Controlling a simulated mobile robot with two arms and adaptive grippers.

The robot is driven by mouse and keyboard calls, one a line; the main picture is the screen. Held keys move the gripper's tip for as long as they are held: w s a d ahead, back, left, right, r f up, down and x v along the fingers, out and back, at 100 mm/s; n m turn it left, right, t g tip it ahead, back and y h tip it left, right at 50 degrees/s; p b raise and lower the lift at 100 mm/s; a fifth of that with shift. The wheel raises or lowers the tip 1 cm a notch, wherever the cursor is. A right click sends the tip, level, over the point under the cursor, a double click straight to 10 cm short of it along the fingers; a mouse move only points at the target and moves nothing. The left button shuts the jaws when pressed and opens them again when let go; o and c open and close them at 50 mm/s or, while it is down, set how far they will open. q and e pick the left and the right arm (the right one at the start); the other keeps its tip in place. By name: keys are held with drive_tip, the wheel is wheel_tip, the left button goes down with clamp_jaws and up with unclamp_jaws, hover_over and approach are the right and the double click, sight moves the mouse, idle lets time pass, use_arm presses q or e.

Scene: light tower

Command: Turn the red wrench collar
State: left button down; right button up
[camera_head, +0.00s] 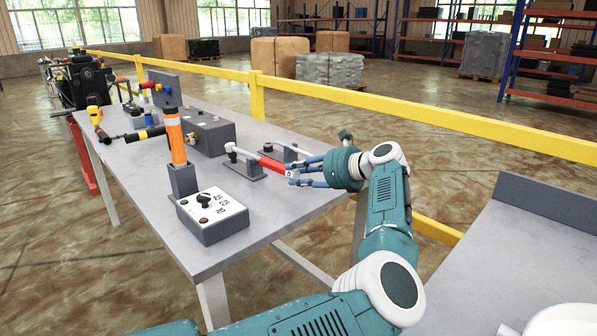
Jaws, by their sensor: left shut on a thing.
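The red wrench collar (270,163) is a red sleeve with a pale end on a light metal bar (240,152). The bar sits on a small dark stand (240,168) near the right edge of the grey workbench. My left gripper (298,171) reaches in from the right side of the collar, its blue-grey fingers shut around the pale end. The fingers hide part of that end. My right gripper is not in view.
A control box (205,228) with a knob and buttons stands at the near end of the workbench (150,185). An orange-banded post (175,139) and a grey box (214,139) stand behind it. A yellow rail (420,107) runs behind the workbench. Another grey table (500,255) is at right.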

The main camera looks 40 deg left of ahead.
use_arm(q)
drive_tip(key=shift+m+g, duration=0.4)
drive_tip(key=c, duration=1.5)
unclamp_jaws()
drive_tip(key=shift+o, duration=0.2)
drive_tip(key=s+v, duration=0.1)
drive_tip(key=v, duration=1.1)
drive_tip(key=shift+w, duration=0.45)
